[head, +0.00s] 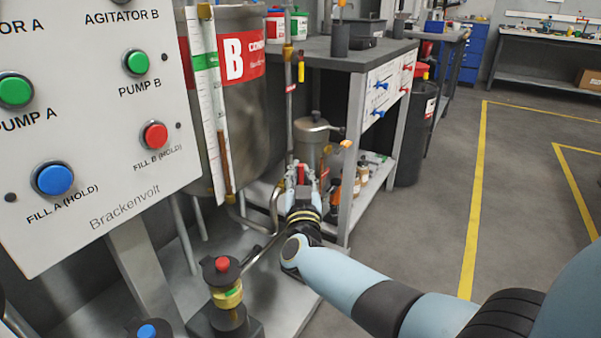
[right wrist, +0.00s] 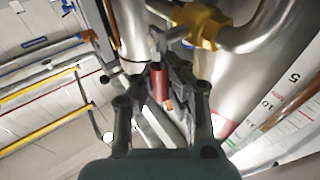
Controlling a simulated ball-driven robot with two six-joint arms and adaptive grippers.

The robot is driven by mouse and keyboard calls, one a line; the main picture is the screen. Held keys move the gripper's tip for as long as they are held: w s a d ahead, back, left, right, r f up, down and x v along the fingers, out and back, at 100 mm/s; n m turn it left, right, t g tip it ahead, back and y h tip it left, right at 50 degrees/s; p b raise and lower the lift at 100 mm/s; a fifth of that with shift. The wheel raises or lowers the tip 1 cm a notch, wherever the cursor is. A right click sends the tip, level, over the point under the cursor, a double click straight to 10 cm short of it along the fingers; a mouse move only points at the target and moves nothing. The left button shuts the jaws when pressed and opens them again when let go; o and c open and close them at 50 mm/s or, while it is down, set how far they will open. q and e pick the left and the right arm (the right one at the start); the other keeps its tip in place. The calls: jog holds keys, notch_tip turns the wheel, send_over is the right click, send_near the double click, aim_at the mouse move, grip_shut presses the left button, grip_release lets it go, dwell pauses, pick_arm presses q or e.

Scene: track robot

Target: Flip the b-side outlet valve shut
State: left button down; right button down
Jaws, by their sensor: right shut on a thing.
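The b-side tank (head: 240,120) is a steel vessel with a red B label, and outlet pipework runs low beside it. In the right wrist view a brass valve body (right wrist: 200,25) sits on a steel pipe, with a red lever handle (right wrist: 158,82) close to it. My right gripper (head: 302,178) is low beside the tank's pipework. In the right wrist view its dark fingers (right wrist: 166,88) are shut around the red handle. The fingers hide part of the handle. My left gripper is not in view.
The control panel (head: 95,110) stands close at the left. A brass valve with a red knob (head: 222,264) stands in front, near my right forearm. A workbench (head: 350,60) with a lower shelf is just right of the gripper. The floor farther right is open.

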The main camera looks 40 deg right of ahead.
jog(key=c, duration=1.3)
grip_release()
jog(key=v, duration=1.2)
jog(key=shift+f, duration=0.1)
